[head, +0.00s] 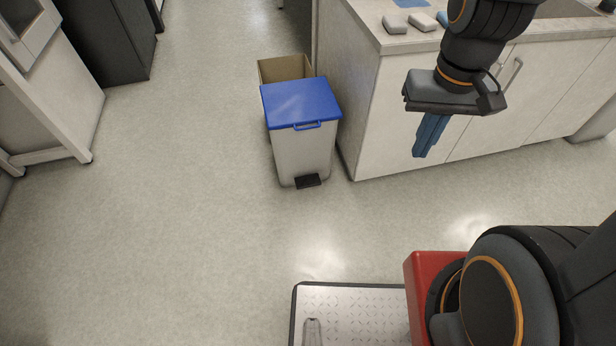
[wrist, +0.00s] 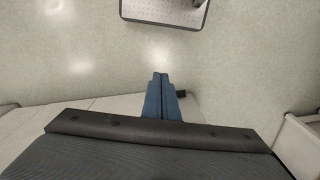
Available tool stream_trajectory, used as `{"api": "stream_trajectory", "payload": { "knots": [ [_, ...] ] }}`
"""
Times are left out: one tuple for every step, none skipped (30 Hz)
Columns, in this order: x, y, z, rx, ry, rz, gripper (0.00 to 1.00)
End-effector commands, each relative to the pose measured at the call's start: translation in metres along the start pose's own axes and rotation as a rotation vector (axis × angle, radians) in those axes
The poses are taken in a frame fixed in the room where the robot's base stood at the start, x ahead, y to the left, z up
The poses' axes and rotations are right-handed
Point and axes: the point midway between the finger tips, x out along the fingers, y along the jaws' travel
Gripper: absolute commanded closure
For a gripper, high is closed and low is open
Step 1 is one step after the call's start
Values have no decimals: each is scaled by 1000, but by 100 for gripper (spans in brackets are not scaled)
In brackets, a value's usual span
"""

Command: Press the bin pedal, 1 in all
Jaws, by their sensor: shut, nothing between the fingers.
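The bin (head: 302,152) stands on the floor in the head view, left of the counter's end. It has a light grey body and a shut blue lid (head: 300,102) with a blue handle. Its black pedal (head: 308,181) sticks out low at the front and is in plain sight. My gripper (head: 421,154) hangs in front of the cabinets, to the right of the bin and well above the pedal. Its blue fingers point down, are shut together and hold nothing. They also show in the wrist view (wrist: 160,76). I cannot make out the pedal there.
The white counter (head: 385,120) closes off the bin's right side. A cardboard-coloured box (head: 284,68) stands behind the bin. The floor in front and to the left is clear. A white-legged bench (head: 50,105) stands at far left.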

Motion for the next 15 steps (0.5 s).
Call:
{"api": "stream_trajectory", "payload": {
  "knots": [
    [0,0,0,0,0,0,100],
    [0,0,0,0,0,0,100],
    [0,0,0,0,0,0,100],
    [0,0,0,0,0,0,100],
    [0,0,0,0,0,0,100],
    [2,0,-1,-3,1,0,100],
    [4,0,-3,-6,3,1,100],
    [7,-1,-6,-11,6,1,100],
    [14,-1,-11,-21,11,2,100],
    [20,-2,-16,-31,17,3,100],
    [27,-3,-21,-42,24,4,100],
    [38,-4,-31,-61,35,6,100],
    [48,-5,-39,-78,45,7,100],
    [58,-7,-48,-96,57,9,100],
    [74,-9,-60,-122,73,11,100]
  ]
}}
